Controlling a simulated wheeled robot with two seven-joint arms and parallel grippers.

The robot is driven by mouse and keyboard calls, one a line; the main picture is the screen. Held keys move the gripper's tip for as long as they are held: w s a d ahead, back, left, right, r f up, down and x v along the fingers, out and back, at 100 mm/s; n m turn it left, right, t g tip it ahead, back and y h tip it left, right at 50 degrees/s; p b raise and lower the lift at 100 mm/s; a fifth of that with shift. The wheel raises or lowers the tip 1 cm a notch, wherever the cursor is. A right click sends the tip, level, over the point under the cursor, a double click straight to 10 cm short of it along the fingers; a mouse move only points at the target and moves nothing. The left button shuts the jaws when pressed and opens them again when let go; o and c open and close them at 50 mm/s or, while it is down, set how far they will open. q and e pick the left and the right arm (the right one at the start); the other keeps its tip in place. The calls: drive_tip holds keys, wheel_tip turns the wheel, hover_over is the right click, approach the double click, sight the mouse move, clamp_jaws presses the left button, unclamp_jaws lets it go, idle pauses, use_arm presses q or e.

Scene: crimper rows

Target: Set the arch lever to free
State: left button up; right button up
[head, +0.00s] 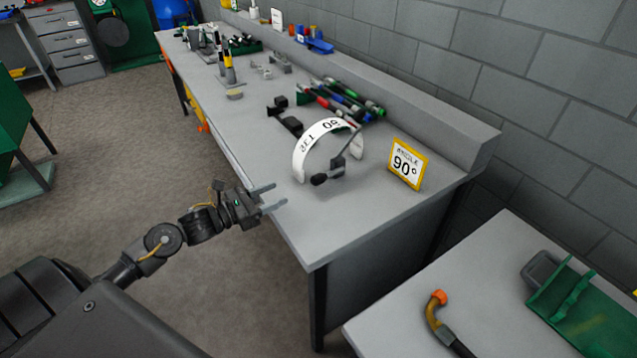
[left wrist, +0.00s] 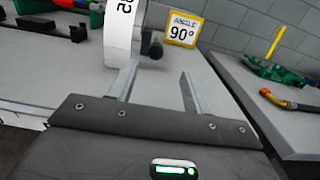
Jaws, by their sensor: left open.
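The arch (head: 306,150) is a white curved band with black print, standing on the grey bench near its front right end. Its lever (head: 338,166) is a grey arm with a black knob (head: 320,180) at its lower, near end. In the left wrist view the arch band (left wrist: 118,35) shows at the top and the black knob (left wrist: 153,50) sits just right of it, beyond the fingertips. My left gripper (head: 275,196) is open and empty, left of the knob at the bench's front edge, apart from it. It also shows in the left wrist view (left wrist: 160,75). My right gripper is out of view.
A yellow-framed sign reading "ANGLE 90°" (head: 407,164) stands right of the arch. Black parts (head: 286,119) and several coloured-handled tools (head: 345,98) lie behind it. A second table (head: 480,290) holds a green part and a pipe with an orange end (head: 440,312).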

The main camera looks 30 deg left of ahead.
sight(311, 181)
use_arm(q)
drive_tip(key=shift+w+f+b, duration=0.35)
drive_tip(key=shift+w+f, duration=0.45)
drive_tip(key=shift+f, duration=0.15)
drive_tip(key=shift+w, duration=0.1)
drive_tip(key=shift+w+d+r, duration=0.15)
drive_tip(key=shift+d+r, duration=0.1)
drive_tip(key=shift+r, duration=0.05)
drive_tip(key=p+x, duration=0.2)
drive_tip(key=x, duration=0.7)
drive_tip(key=shift+w+d+f, duration=0.1)
drive_tip(key=shift+w+d, duration=0.3)
drive_tip(key=shift+w, duration=0.15)
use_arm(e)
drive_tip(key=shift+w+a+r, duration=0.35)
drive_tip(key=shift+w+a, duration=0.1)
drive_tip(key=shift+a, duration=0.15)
use_arm(q)
clamp_jaws()
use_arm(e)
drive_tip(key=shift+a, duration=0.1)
